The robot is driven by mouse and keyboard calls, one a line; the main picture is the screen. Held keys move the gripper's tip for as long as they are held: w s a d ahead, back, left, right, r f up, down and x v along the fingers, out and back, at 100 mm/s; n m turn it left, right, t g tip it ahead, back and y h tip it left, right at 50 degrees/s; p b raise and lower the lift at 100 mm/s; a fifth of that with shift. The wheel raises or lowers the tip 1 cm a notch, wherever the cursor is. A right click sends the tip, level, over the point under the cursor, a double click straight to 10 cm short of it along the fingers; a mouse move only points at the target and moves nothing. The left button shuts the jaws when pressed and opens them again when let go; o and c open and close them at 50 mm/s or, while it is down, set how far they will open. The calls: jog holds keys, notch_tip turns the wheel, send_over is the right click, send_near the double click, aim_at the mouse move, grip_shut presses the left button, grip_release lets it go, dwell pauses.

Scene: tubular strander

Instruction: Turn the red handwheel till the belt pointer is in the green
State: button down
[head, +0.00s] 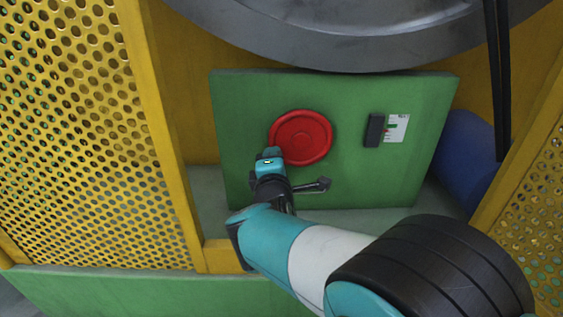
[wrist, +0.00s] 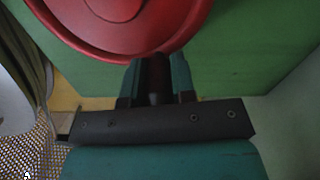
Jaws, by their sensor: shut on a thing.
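The red handwheel (head: 301,137) is on the green panel, left of its middle. In the wrist view the wheel (wrist: 125,18) fills the top. My gripper (head: 269,152) is at the wheel's lower left edge in the head view. In the wrist view its two teal fingers (wrist: 155,78) are closed on a dark handle (wrist: 154,75) at the wheel's rim. The belt gauge (head: 397,128) is a white scale with green and red marks, right of the wheel. Its pointer is too small to read against the green.
A black block (head: 374,130) stands beside the gauge. A grey lever (head: 318,185) is below the wheel, close to my wrist. A large grey drum (head: 360,35) overhangs the panel. Yellow perforated guards (head: 75,110) flank it; a blue cylinder (head: 466,150) lies right.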

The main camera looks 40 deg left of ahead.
jog(key=shift+s+a+r+m, duration=0.2)
jog(key=shift+r+m, duration=0.1)
jog(key=shift+m, duration=0.2)
jog(key=c, duration=0.9)
grip_release()
jog(key=shift+c, duration=0.2)
jog(key=shift+w, duration=0.1)
jog(key=shift+d, duration=0.1)
jog(key=p+v, duration=0.5)
jog(key=v, duration=1.2)
jog(key=shift+d+r, duration=0.1)
